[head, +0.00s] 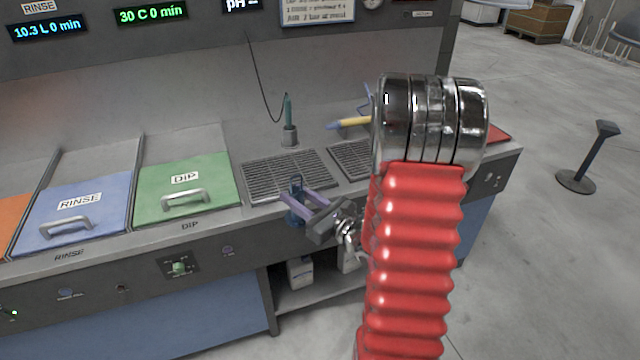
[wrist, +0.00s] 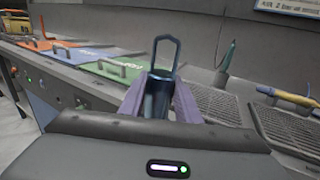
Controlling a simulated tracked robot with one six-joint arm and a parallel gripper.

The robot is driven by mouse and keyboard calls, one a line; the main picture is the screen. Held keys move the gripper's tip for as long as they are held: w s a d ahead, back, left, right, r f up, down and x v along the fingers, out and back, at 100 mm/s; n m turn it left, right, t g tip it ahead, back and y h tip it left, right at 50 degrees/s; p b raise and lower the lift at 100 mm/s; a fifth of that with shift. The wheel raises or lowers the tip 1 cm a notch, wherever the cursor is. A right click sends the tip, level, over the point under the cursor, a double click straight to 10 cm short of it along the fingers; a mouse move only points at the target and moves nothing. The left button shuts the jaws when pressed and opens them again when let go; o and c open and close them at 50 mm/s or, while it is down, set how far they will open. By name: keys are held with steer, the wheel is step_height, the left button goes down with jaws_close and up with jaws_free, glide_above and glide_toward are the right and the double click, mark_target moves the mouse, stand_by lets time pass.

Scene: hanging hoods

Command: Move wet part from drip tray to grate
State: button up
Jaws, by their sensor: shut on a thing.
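My gripper (head: 298,197) is shut on a dark blue metal part (head: 296,184) with a wire loop at its top. In the wrist view the part (wrist: 158,97) stands roughly upright between the purple fingers, loop up. In the head view it shows at the front edge of the left slatted grate (head: 262,178); I cannot tell whether it touches it. The grate also shows in the wrist view (wrist: 218,104). A second slatted grate (head: 349,157) lies to its right, partly behind my red-sleeved arm. I cannot tell which slatted area is the drip tray.
A teal-handled tool stands in a holder (head: 289,136) behind the left grate, with a hanging cord. A yellow and blue tool (head: 350,122) lies behind the right grate. Closed green (head: 215,165) and blue (head: 90,190) tank lids with handles are to the left.

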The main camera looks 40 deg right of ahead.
steer(key=w+a+f+n+g+y, duration=0.1)
steer(key=a+f+n+y, duration=0.1)
steer(key=a+f, duration=0.5)
steer(key=w+a+f+n+g+y, duration=0.1)
steer(key=a+f+y, duration=0.3)
steer(key=a, duration=1)
step_height(320, 180, down, 3)
steer(key=shift+w+a+r+n, duration=0.1)
steer(key=shift+w+a+n, duration=0.2)
steer(key=shift+n, duration=0.2)
